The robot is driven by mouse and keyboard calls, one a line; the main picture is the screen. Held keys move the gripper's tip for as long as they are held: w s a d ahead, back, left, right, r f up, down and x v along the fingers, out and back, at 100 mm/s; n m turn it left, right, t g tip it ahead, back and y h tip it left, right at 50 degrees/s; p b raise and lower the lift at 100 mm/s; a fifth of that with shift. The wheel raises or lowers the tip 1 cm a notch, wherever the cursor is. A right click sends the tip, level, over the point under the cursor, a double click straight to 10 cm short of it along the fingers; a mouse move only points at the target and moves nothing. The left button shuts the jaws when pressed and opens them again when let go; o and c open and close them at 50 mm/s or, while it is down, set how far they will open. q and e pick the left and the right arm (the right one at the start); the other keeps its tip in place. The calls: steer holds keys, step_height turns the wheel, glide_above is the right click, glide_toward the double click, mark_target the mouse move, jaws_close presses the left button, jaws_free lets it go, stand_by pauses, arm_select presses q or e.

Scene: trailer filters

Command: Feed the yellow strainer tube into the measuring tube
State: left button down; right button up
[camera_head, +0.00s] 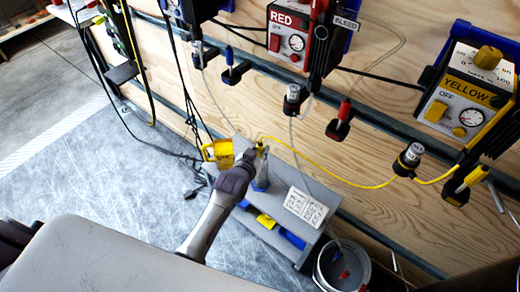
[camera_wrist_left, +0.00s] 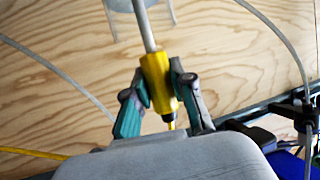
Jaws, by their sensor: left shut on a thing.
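My left gripper (camera_head: 258,152) is above the grey bench, shut on the yellow strainer (camera_head: 262,147) at the end of a yellow tube (camera_head: 335,176). In the left wrist view my left gripper (camera_wrist_left: 160,90) has its two fingers on either side of the yellow strainer (camera_wrist_left: 157,80), with a grey stem rising from it. The clear measuring tube (camera_head: 263,172) with a blue base stands on the bench just below and beside the gripper. Whether the strainer touches the tube's mouth cannot be told. My right gripper is not in view.
The grey bench (camera_head: 318,245) carries a yellow container (camera_head: 219,152) and a white printed card (camera_head: 305,207). A bucket (camera_head: 342,268) stands at the bench's right. Red (camera_head: 290,35) and yellow (camera_head: 465,100) pump units hang on the wooden wall. Hoses and cables hang nearby.

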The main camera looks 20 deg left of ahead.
arm_select(q)
steer(key=shift+f, duration=0.35)
steer(key=c, duration=0.9)
jaws_free()
steer(key=shift+s, duration=0.2)
steer(key=v, duration=1.1)
steer(key=shift+s+r, duration=0.15)
steer(key=shift+s, duration=0.15)
steer(key=s+f+g+p, duration=0.1)
steer(key=s+f+g, duration=0.1)
steer(key=s+f, duration=0.35)
steer(key=s+f+g+p, duration=0.1)
steer(key=s+f+g, duration=0.15)
steer(key=f, duration=0.65)
steer(key=s+f+g+p, duration=0.1)
steer(key=s+f, duration=0.3)
steer(key=f, duration=0.4)
steer(key=s+a+f+g+p, duration=0.1)
steer(key=s+f, duration=0.3)
steer(key=s, duration=0.5)
steer(key=s+a+f+m+g, duration=0.1)
steer(key=s+a+f+g, duration=0.1)
steer(key=s, duration=0.7)
steer(key=s+a+f+g+y+p, duration=0.1)
steer(key=s+a+f+g, duration=0.1)
steer(key=s+f+g, duration=0.2)
steer(key=s+f, duration=0.3)
steer(key=s, duration=0.3)
steer(key=shift+a+p, duration=0.25)
steer(key=shift+p, duration=0.05)
